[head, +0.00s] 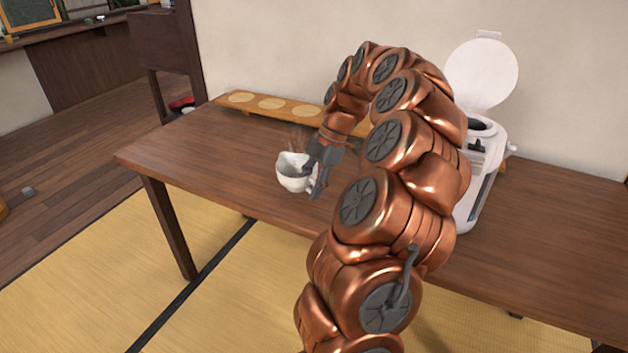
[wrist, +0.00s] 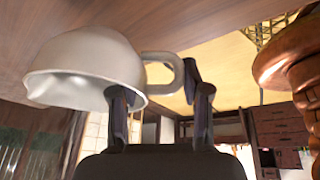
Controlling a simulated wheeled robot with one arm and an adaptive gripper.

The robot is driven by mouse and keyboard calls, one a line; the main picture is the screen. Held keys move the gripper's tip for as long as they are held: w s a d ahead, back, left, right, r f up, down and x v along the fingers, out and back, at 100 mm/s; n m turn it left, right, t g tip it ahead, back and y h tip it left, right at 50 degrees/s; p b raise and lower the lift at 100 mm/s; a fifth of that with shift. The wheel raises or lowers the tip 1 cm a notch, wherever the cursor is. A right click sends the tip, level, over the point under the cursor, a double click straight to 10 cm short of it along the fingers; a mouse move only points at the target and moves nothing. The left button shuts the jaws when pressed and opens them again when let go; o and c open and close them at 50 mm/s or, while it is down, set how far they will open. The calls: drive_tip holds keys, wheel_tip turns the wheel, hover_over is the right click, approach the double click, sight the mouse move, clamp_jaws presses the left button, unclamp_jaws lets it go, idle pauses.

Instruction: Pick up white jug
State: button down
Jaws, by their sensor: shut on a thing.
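The white jug (head: 291,182) is over the left part of the wooden table in the head view, roughly upright, with faint steam above it. My gripper (head: 316,172) is at its right side and shut on it at the handle side. In the wrist view, the jug (wrist: 85,62) is at the upper left, with its spout and rim toward the camera and its handle loop toward the right. My gripper's fingers (wrist: 160,97) stand on either side of the handle. I cannot tell whether the jug's base touches the table.
The wooden table (head: 205,165) has free room left of the jug. A long board with round coasters (head: 272,104) lies along the back edge. A white appliance with a raised lid (head: 482,180) stands to the right, behind my arm. A wall is behind the table.

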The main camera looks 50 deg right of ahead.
drive_tip(key=s+a+r, duration=0.1)
drive_tip(key=s+a, duration=0.5)
drive_tip(key=a, duration=0.5)
drive_tip(key=shift+a+r, duration=0.2)
drive_tip(key=shift+a, duration=0.2)
idle(3.1)
drive_tip(key=shift+a, duration=0.1)
